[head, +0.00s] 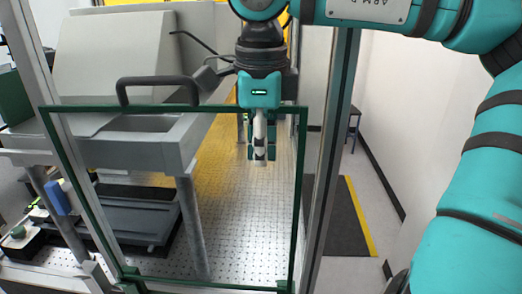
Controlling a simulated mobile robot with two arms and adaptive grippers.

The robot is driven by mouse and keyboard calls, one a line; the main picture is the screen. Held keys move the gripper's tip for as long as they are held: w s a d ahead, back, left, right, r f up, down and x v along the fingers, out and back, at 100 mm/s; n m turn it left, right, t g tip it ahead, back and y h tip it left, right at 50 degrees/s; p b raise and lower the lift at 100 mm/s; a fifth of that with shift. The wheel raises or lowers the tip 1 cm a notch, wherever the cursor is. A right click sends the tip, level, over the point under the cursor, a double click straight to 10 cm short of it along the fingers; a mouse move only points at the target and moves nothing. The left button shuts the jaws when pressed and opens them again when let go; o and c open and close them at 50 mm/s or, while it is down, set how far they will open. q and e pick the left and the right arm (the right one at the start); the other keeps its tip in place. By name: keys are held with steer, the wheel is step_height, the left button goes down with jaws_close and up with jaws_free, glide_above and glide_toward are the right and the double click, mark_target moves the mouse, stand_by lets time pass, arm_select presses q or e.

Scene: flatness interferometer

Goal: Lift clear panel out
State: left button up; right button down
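The clear panel (235,225) is a see-through sheet with a dark green edge, standing upright in the head view. A black handle (157,82) arches over the left part of its top edge. My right gripper (262,158) points down at the right part of the top edge, well right of the handle. It overlaps the edge, and I cannot tell if it touches the panel. Its fingers show nearly edge-on, so the gap between them is hidden. My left gripper is not in view.
Metal posts (335,140) flank the panel. Behind it are a grey machine (110,55) and a perforated metal table (240,240). A black floor mat (340,220) with a yellow edge lies at right, beside a white wall (415,130). Some floor there is clear.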

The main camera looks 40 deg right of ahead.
steer(key=shift+r, duration=0.6)
steer(key=shift+a, duration=0.15)
steer(key=s+a+r, duration=0.1)
steer(key=s+a, duration=0.6)
steer(key=a, duration=0.2)
steer(key=shift+s+b, duration=0.3)
steer(key=shift+s, duration=0.05)
stand_by(1.1)
steer(key=shift+d, duration=0.1)
